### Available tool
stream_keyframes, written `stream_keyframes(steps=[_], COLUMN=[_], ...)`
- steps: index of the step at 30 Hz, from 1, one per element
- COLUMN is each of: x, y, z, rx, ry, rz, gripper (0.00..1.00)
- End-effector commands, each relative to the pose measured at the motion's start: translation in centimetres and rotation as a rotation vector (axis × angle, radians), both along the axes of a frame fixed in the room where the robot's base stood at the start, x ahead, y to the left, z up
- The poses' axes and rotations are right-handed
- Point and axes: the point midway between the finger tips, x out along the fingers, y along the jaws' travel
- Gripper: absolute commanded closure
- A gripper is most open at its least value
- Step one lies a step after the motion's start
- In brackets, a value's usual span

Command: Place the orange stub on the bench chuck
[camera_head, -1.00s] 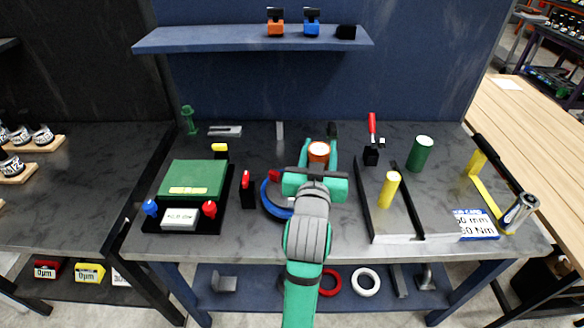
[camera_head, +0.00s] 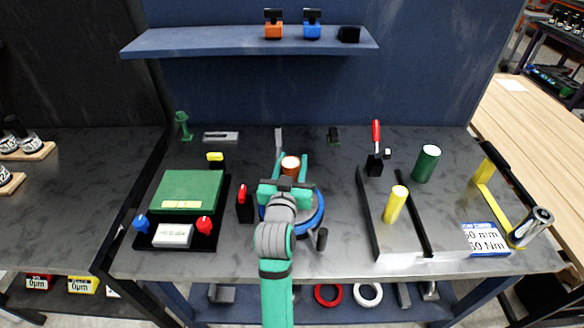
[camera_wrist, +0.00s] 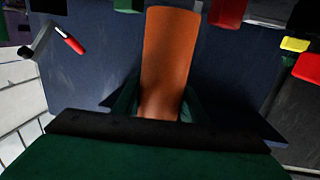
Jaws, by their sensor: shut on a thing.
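The orange stub (camera_head: 290,165) has a pale top and stands about upright between the green fingers of my gripper (camera_head: 291,172). In the wrist view the stub (camera_wrist: 168,55) rises from between the fingers. My gripper is shut on it. The bench chuck (camera_head: 317,218) shows as a blue round base near the middle front of the bench, with a dark handle on its right. My gripper and arm cover most of the chuck. I cannot tell how far the stub is above it.
A green box on a black tray (camera_head: 216,228) lies left, with a red-topped black block (camera_head: 243,206) beside the chuck. Right are a yellow cylinder (camera_head: 396,204) between dark rails, a red-handled clamp (camera_head: 376,150) and a green cylinder (camera_head: 426,164). The bench behind the stub is mostly clear.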

Motion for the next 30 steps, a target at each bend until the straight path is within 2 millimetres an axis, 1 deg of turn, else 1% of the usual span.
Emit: stream_keyframes(steps=[1, 3, 6, 19, 20, 21, 22, 30], x=[0.0, 0.0, 0.0, 0.0, 0.0, 0.0, 0.0, 0.0], y=[0.0, -0.1, -0.1, -0.2, -0.2, -0.2, -0.2, -0.2], z=[-0.8, -1.8, -2.5, -3.1, -3.3, -3.2, -3.2, -3.2], rx=[-0.001, -0.001, 0.000, 0.000, 0.000, 0.000, 0.000, 0.000], ry=[0.000, 0.000, -0.002, -0.002, 0.001, 0.001, 0.001, 0.000], rz=[0.000, 0.000, -0.002, -0.002, -0.002, -0.002, -0.002, -0.002], gripper=[1.00, 1.00, 1.00, 1.00, 0.60, 0.50, 0.43, 0.43])
